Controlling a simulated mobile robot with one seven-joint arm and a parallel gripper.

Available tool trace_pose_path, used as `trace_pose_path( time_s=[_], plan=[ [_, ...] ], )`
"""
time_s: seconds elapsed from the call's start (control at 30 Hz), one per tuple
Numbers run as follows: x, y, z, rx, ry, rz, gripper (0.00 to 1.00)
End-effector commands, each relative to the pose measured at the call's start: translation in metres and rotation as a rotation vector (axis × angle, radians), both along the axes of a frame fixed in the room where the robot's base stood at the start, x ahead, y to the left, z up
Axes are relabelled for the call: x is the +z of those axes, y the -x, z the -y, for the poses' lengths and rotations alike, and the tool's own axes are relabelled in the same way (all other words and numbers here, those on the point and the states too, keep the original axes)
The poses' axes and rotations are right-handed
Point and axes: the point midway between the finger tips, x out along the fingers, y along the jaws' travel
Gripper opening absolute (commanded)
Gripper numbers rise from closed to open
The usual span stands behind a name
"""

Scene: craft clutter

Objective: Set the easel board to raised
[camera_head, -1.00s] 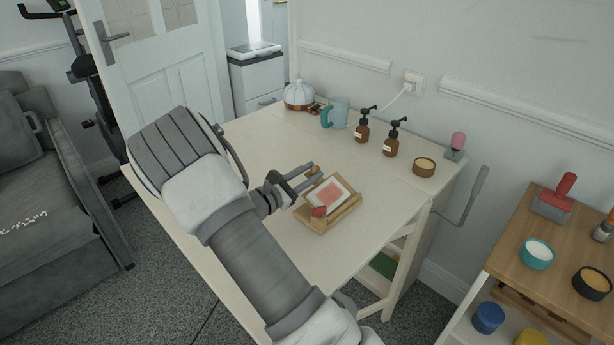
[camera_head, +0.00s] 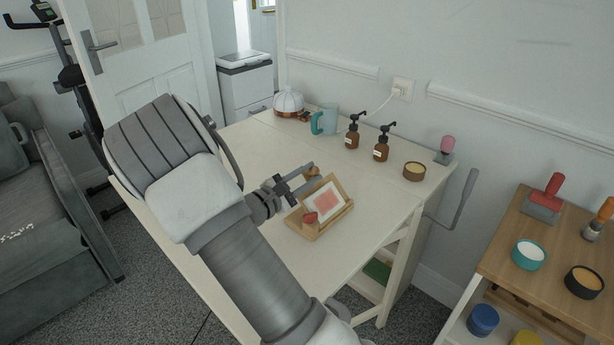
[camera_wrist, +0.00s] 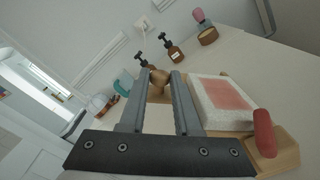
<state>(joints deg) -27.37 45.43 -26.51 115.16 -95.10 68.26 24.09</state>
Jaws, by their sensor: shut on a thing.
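The small wooden easel (camera_head: 340,215) stands on the pale table, with its board (camera_head: 326,200) tilted up at a slant. The board carries a white sheet with a pink-red patch, and it also shows in the wrist view (camera_wrist: 221,99). My gripper (camera_head: 313,171) is at the board's upper left side, shut on a round wooden knob (camera_wrist: 160,77) that shows between the fingertips in the wrist view. A red-ended part (camera_wrist: 264,131) sits at the easel's near side. My fingers partly hide how the knob joins the board.
Behind the easel stand a teal mug (camera_head: 328,120), two brown pump bottles (camera_head: 381,149), a domed object (camera_head: 289,102), a small round tin (camera_head: 414,171) and a pink-topped tool (camera_head: 447,147). The front of the pale table (camera_head: 300,262) is clear. A wooden-topped unit (camera_head: 500,254) stands at right.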

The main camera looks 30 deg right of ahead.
Motion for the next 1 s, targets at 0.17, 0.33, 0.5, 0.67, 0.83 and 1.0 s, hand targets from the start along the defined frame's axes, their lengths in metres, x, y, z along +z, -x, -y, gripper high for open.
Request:
trace_pose_path(
  time_s=[0.17, 0.33, 0.5, 0.67, 0.83, 1.0],
  plan=[
    [0.001, 0.001, 0.001, -0.001, 0.000, 0.007, 0.00],
    [0.002, 0.001, 0.001, -0.001, -0.001, 0.008, 0.00],
    [0.002, 0.001, 0.001, -0.001, 0.000, 0.007, 0.37],
    [0.001, 0.001, 0.001, 0.000, -0.001, 0.007, 0.44],
    [0.001, 0.001, 0.000, -0.001, -0.002, 0.007, 0.44],
    [0.002, 0.005, -0.013, 0.001, -0.003, 0.007, 0.44]
  ],
)
